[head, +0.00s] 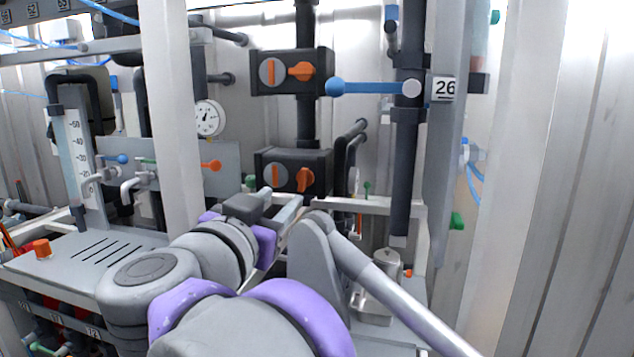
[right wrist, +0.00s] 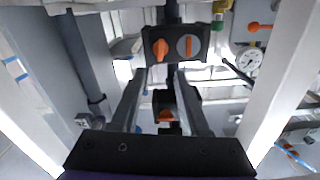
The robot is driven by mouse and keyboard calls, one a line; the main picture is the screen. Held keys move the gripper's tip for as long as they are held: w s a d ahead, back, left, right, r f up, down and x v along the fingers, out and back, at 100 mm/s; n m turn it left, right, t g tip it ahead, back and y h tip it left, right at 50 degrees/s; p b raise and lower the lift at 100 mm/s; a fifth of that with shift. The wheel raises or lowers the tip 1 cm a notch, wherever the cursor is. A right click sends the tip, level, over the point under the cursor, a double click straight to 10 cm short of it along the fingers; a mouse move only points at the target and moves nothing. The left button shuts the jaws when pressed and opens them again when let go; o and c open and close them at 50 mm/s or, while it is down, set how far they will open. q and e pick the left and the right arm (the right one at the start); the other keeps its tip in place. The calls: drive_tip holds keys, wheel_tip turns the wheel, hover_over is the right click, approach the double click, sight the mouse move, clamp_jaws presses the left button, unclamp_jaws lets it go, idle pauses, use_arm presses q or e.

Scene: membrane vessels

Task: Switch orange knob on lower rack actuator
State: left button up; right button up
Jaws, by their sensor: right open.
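The lower rack actuator (head: 262,160) is a black block with a grey disc and an orange knob (head: 306,180) on its face. It stands on a dark vertical pipe below a similar upper actuator (head: 283,87). My right gripper (head: 283,195) is just in front of and below the lower actuator, open and empty. The right wrist view looks turned over: there the lower actuator's orange knob (right wrist: 160,49) lies just beyond the open fingertips (right wrist: 161,76). The upper actuator's orange knob (right wrist: 167,115) shows between the fingers. I see no contact with the knob. My left gripper is not in view.
A pale post (head: 172,110) stands left of the actuators, with a round gauge (head: 208,118) beside it. A grey panel (head: 85,255) with slots lies at lower left.

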sight(302, 179)
drive_tip(key=x, duration=1)
drive_tip(key=shift+w+p, duration=0.15)
drive_tip(key=shift+p, duration=0.25)
clamp_jaws()
